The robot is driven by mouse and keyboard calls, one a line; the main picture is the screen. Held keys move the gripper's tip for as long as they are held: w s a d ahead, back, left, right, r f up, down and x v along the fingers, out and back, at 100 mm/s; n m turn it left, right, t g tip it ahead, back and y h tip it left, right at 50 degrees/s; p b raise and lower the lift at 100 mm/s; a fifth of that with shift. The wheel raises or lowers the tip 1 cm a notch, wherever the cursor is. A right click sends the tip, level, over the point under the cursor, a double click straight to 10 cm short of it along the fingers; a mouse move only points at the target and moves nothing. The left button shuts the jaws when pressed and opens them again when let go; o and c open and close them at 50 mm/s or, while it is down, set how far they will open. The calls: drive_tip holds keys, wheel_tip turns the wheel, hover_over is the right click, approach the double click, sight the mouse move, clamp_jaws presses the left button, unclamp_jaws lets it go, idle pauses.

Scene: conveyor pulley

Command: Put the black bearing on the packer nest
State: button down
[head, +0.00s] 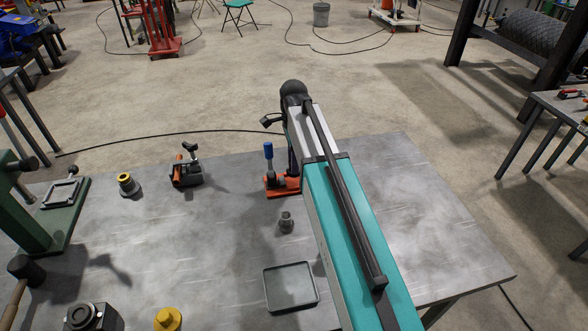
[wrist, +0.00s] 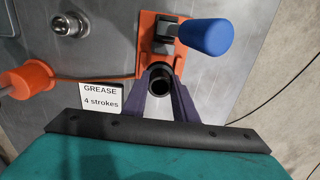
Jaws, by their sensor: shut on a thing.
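In the wrist view my gripper (wrist: 160,92) has its two dark purple fingers closed around a small black ring with a dark bore, the black bearing (wrist: 160,72). The bearing is at the near edge of an orange base (wrist: 152,50) with a blue-handled lever (wrist: 203,37), apparently the packer. I cannot tell whether the bearing rests on its nest or is held just above it. In the head view the orange base (head: 283,187) and blue handle (head: 268,151) stand near the table's far edge; my arm hides the bearing and fingers.
A "GREASE 4 strokes" label (wrist: 101,97) and an orange cylinder (wrist: 27,79) lie left of my gripper. A small metal fitting (head: 286,222) and a grey tray (head: 290,287) are nearer on the table (head: 215,235). A green press (head: 40,220) stands left.

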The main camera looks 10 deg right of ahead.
idle(0.3)
drive_tip(key=shift+f+p, duration=0.5)
drive_tip(key=shift+f, duration=1.4)
drive_tip(key=shift+f, duration=0.1)
drive_tip(key=c, duration=1.4)
unclamp_jaws()
drive_tip(key=shift+c, duration=0.2)
drive_tip(key=shift+r, duration=0.25)
drive_tip(key=shift+r+b, duration=1.25)
drive_tip(key=shift+r, duration=4.65)
drive_tip(key=shift+f, duration=0.1)
